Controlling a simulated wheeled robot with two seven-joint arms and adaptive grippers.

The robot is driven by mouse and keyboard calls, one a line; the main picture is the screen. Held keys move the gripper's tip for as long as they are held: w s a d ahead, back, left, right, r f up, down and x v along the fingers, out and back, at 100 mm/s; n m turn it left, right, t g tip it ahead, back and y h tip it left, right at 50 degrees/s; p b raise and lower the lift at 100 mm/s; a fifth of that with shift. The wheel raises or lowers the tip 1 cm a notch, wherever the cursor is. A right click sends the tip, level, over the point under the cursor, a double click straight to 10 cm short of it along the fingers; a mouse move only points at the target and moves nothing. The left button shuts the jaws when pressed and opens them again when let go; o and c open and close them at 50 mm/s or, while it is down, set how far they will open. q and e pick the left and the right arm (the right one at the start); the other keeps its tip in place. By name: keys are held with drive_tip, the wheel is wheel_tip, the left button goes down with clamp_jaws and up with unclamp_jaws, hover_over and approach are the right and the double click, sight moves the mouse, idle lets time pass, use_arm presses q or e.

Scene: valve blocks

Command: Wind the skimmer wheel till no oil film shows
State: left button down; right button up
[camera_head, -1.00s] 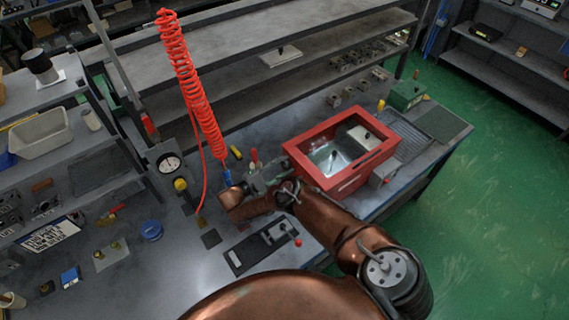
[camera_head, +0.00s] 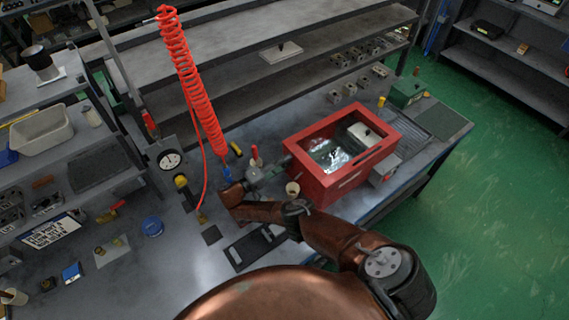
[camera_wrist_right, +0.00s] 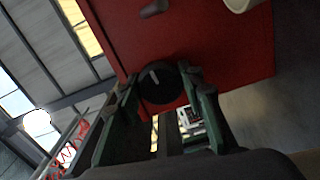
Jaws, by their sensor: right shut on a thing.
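The red skimmer tank (camera_head: 340,190) stands on the bench, with bright liquid (camera_head: 330,155) inside under uneven light and dark patches. I cannot tell from this how much of that is oil film or reflection. The dark round wheel (camera_wrist_right: 157,88) with a pale mark is on the tank's red side wall in the right wrist view. My right gripper (camera_head: 270,171) is at the tank's left side in the head view. Its fingers (camera_wrist_right: 165,92) are shut around the wheel, one on each side. My left gripper is not in view.
A beige cup (camera_head: 293,189) stands against the tank's near left side, close to my right arm. A red coiled hose (camera_head: 190,85) hangs left of the gripper. A dark tray (camera_head: 252,246) lies in front. Shelves rise behind the bench.

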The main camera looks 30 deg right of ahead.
drive_tip(key=m, duration=0.1)
drive_tip(key=m+b, duration=0.1)
drive_tip(key=m, duration=0.2)
drive_tip(key=shift+f+m, duration=0.25)
drive_tip(key=shift+m, duration=0.05)
drive_tip(key=m+b, duration=0.2)
drive_tip(key=m, duration=0.1)
drive_tip(key=shift+f+m, duration=0.1)
drive_tip(key=shift+m, duration=0.3)
drive_tip(key=m+b, duration=0.5)
drive_tip(key=shift+w+m+b, duration=0.1)
drive_tip(key=shift+m+b, duration=0.2)
drive_tip(key=shift+m, duration=0.1)
drive_tip(key=shift+m+b, duration=0.5)
drive_tip(key=shift+m, duration=0.1)
drive_tip(key=shift+a+r, duration=0.1)
drive_tip(key=shift+r, duration=0.1)
drive_tip(key=o, duration=1.2)
drive_tip(key=shift+c, duration=0.2)
